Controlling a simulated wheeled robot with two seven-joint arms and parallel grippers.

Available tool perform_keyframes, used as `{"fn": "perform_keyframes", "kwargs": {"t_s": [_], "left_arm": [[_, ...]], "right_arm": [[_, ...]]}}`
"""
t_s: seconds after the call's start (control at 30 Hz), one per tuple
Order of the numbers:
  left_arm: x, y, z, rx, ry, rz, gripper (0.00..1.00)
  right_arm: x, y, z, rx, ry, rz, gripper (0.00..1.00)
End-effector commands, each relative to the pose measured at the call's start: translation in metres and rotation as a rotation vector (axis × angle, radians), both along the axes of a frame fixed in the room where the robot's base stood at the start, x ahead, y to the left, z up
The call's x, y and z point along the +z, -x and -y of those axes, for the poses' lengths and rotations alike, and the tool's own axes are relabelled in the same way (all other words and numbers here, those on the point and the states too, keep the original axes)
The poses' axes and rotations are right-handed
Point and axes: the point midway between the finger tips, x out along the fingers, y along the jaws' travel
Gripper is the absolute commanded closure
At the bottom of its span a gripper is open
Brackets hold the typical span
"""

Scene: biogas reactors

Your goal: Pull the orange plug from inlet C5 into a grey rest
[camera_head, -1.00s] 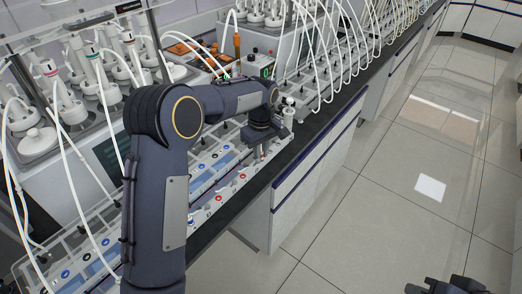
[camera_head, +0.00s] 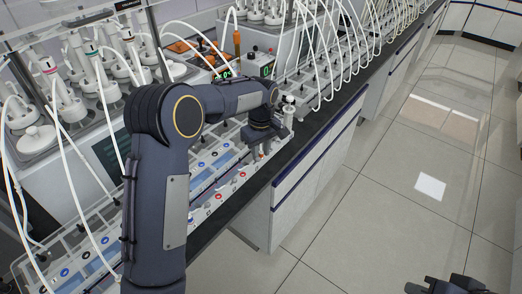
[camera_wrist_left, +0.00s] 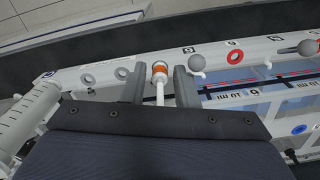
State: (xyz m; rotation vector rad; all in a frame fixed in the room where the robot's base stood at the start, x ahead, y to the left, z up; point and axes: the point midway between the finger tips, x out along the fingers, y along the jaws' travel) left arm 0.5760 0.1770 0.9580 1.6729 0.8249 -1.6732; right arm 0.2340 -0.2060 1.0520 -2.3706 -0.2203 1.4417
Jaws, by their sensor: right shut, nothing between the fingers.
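In the left wrist view, a white plug with an orange band (camera_wrist_left: 160,70) stands at the front rail between the two fingers of my left gripper (camera_wrist_left: 160,88). Gaps show on both sides, so the gripper is open around it. I cannot read which inlet it is at. Grey rings (camera_wrist_left: 122,73) in the white rail lie to its left. A red ring (camera_wrist_left: 235,57) lies to its right. In the head view, my left gripper (camera_head: 262,152) points down at the rack's front edge. My right gripper (camera_head: 445,287) is at the bottom right, over the floor, shut and empty.
A graduated white syringe (camera_wrist_left: 28,115) is at the left of the wrist view. White tubes (camera_head: 325,60) arch over the bench behind. The floor (camera_head: 390,210) beside the cabinets is clear.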

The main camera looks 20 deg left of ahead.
Motion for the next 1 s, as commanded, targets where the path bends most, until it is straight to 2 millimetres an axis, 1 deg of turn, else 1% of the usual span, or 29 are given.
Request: {"fn": "perform_keyframes", "kwargs": {"t_s": [0.03,0.07,0.1,0.33,0.43,0.57,0.7,0.8,0.9,1.0], "left_arm": [[0.0,0.0,0.0,0.0,0.0,0.0,0.66],[0.0,0.0,0.0,0.0,0.0,0.0,0.63],[0.0,0.0,0.0,0.0,0.0,0.0,0.61],[0.0,0.0,0.0,0.0,0.0,0.0,0.61],[0.006,-0.001,0.0,0.0,0.0,0.004,0.61],[0.025,-0.001,0.0,0.0,0.0,0.005,0.61],[0.05,-0.001,0.0,0.0,0.001,0.004,0.61],[0.064,-0.001,0.0,0.001,0.001,0.003,0.61],[0.074,-0.001,0.0,0.001,0.0,0.002,0.61],[0.078,0.0,0.0,0.0,0.0,0.0,0.61]], "right_arm": [[0.0,0.0,0.0,0.0,0.0,0.0,1.0],[0.0,0.0,0.0,0.0,0.0,0.0,1.0],[0.0,0.0,0.0,0.0,0.0,0.0,1.0],[0.0,0.0,0.0,0.0,0.0,0.0,1.0],[-0.001,0.0,0.0,0.0,0.0,0.0,1.0],[-0.003,0.0,0.0,0.0,0.0,0.0,1.0],[-0.005,0.0,0.0,0.0,0.0,0.0,1.0],[-0.005,0.0,0.0,0.0,0.0,0.0,1.0],[-0.005,0.0,0.0,0.0,0.0,0.0,1.0],[-0.005,0.0,0.0,0.0,0.0,0.0,1.0]]}}
